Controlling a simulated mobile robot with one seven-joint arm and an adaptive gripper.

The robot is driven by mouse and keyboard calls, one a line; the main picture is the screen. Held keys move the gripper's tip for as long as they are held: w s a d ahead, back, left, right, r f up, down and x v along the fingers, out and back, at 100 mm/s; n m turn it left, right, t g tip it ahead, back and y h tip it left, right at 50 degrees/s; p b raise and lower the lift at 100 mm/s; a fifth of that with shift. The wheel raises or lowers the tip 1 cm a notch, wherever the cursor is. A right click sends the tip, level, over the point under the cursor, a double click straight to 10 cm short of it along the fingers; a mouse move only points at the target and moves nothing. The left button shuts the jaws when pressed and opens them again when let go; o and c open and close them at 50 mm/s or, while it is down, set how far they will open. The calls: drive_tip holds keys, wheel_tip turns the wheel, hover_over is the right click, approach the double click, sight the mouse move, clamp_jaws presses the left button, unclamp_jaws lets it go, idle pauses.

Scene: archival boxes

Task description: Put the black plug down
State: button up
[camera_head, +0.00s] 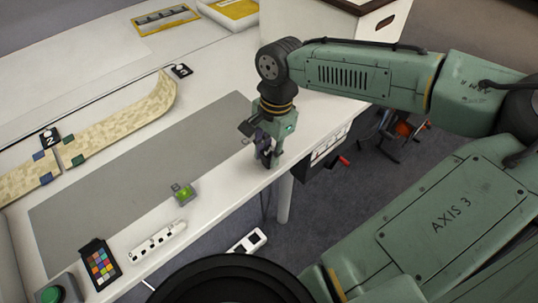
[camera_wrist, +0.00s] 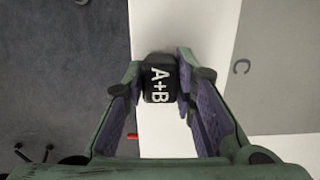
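The black plug (camera_wrist: 160,80) with white "A+B" lettering shows between the fingers in the wrist view. My gripper (camera_head: 266,157) points down over the white table (camera_head: 223,205) near its front edge. In the wrist view its fingers (camera_wrist: 161,88) sit on either side of the plug and appear to press on it. In the head view the plug is largely hidden by the fingers, and I cannot tell how far it is above the table.
A green-lit block (camera_head: 185,194), a white power strip (camera_head: 158,240), a colour chart (camera_head: 100,264) and a green button (camera_head: 54,292) stand along the front. Wooden curved pieces (camera_head: 115,122) lie behind the mat. A white box (camera_head: 335,22) stands at the back.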

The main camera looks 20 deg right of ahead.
clamp_jaws()
